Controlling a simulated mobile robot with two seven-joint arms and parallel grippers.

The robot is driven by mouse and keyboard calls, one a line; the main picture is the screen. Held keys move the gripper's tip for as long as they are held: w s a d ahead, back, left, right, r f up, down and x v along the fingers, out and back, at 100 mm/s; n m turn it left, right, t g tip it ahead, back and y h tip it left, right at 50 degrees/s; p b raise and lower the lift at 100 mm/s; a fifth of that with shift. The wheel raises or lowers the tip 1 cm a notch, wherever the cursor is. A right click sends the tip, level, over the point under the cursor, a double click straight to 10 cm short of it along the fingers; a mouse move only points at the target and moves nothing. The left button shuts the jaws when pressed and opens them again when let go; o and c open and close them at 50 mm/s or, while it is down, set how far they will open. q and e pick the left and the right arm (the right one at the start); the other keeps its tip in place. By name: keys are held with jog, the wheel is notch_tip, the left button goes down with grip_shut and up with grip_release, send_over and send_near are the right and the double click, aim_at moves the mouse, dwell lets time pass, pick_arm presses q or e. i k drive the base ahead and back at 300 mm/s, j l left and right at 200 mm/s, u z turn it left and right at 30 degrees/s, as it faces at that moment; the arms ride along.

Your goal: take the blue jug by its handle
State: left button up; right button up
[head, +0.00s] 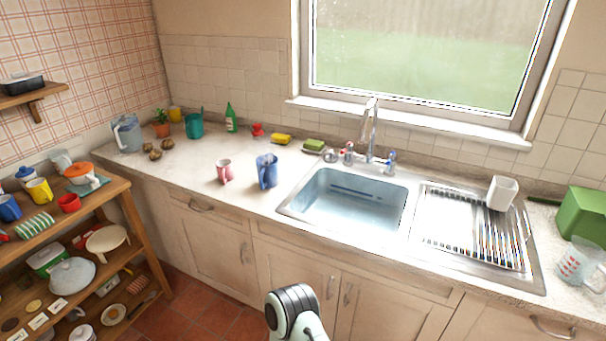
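The blue jug (267,171) stands upright on the counter, just left of the sink. Its handle seems to be on the side facing me, but it is too small to be sure. A pink mug or small jug (224,171) stands a short way to its left, apart from it. Neither of my grippers shows in the head view. Only a rounded dark and pale link of one of my arms comes in at the bottom middle, below the counter front and well short of the jug.
The sink (345,205) is right of the jug, with a tall tap (370,130) behind. A grey-blue pitcher (127,134) is far left. A loaded wooden shelf (140,225) stands at left. Counter around the jug is clear.

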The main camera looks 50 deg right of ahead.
aim_at(268, 175)
jog(key=z, duration=1.5)
jog(key=i+j, duration=0.1)
